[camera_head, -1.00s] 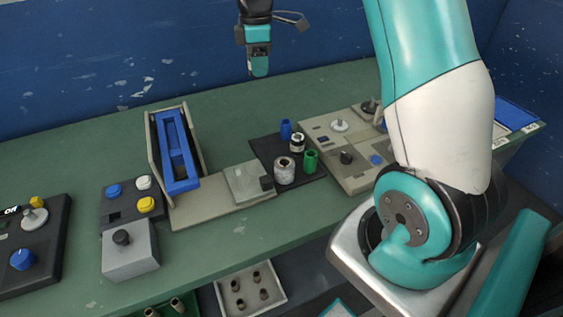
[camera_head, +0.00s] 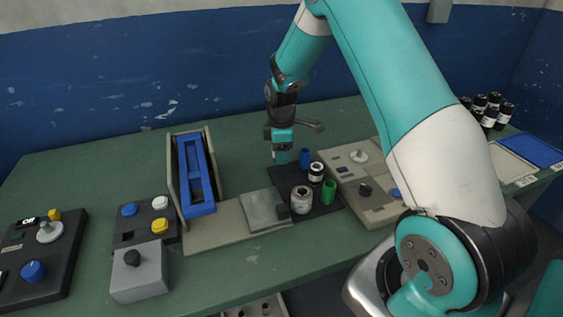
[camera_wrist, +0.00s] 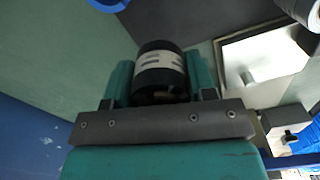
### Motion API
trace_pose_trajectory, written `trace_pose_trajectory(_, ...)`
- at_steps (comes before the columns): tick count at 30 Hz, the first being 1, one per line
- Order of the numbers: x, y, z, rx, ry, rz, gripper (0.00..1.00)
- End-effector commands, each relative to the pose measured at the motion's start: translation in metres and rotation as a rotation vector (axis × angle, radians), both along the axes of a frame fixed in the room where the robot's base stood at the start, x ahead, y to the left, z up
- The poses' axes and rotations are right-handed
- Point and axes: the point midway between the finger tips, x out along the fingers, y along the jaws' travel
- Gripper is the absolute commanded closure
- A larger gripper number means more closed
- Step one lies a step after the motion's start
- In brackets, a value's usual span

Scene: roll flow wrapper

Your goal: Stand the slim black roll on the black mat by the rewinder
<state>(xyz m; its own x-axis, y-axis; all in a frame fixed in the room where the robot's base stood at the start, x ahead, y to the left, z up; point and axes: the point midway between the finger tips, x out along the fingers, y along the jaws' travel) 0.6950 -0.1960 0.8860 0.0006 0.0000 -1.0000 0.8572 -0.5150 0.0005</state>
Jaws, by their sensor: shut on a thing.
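My gripper (camera_head: 283,157) points down at the back left corner of the black mat (camera_head: 281,178). In the wrist view my gripper (camera_wrist: 161,80) is shut on a slim black roll (camera_wrist: 161,68) with a white label band, between its two teal fingers. In the head view the held roll is largely hidden by the gripper. The mat also shows as a dark area in the wrist view (camera_wrist: 187,25). I cannot tell whether the roll's lower end touches the mat.
On the mat stand a blue roll (camera_head: 305,158), a black roll with a white label (camera_head: 316,173), a grey-white roll (camera_head: 301,201) and a green roll (camera_head: 328,192). A beige machine (camera_head: 370,190) lies right. Several black rolls (camera_head: 490,110) stand far right.

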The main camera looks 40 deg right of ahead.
Motion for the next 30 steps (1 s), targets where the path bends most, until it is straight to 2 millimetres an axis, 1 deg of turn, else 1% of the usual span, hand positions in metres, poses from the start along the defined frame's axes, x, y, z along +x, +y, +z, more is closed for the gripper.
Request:
trace_pose_trajectory(6,-0.001,0.0,-0.032,0.001,0.003,0.0,0.74)
trace_pose_trajectory(8,-0.001,0.0,-0.039,0.0,0.002,0.0,0.74)
trace_pose_trajectory(20,0.0,0.0,-0.045,0.0,0.0,0.0,0.74)
trace_pose_trajectory(21,0.0,0.0,-0.045,0.0,0.0,0.0,0.45)
trace_pose_trajectory(24,0.0,0.0,-0.045,0.0,0.0,0.0,0.24)
trace_pose_trajectory(30,0.0,0.0,-0.044,0.0,0.0,0.0,0.24)
